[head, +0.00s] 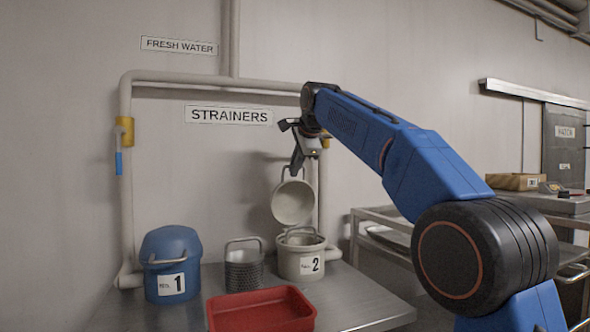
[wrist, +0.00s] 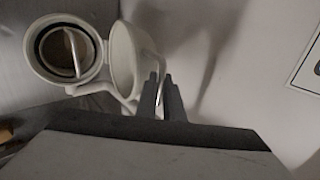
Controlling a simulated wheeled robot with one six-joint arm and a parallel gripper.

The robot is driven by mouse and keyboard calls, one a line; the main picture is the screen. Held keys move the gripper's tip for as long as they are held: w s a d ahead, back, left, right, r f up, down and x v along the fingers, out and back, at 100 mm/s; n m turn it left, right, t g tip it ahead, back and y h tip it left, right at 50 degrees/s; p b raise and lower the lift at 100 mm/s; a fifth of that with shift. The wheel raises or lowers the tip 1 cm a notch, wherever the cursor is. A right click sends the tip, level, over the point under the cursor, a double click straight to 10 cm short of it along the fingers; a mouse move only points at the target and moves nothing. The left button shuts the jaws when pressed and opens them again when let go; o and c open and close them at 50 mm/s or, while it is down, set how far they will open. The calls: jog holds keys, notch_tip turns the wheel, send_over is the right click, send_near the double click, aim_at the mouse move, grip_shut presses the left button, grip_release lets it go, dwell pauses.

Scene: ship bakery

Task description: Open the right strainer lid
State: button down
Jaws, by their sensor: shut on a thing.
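The right strainer (head: 302,262) is a cream pot marked 2 on the steel bench. Its cream lid (head: 293,203) stands raised above the pot, its round face toward the head camera. In the wrist view the pot's mouth (wrist: 65,50) is uncovered, with a metal handle inside, and the lid (wrist: 127,62) stands beside it. My gripper (head: 296,165) is above the lid, shut on the lid's handle; the fingers (wrist: 162,95) show close together in the wrist view. The exact grip is small and partly hidden.
A blue strainer (head: 171,265) marked 1 stands closed at the left. A mesh basket (head: 244,268) stands between the two, behind a red tray (head: 262,310). Pipes run along the wall behind. A cart (head: 385,235) stands to the right.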

dwell(0.3)
jog(key=c, duration=1.9)
grip_release()
jog(key=v, duration=1.7)
jog(key=shift+r, duration=0.2)
jog(key=shift+s+d, duration=0.1)
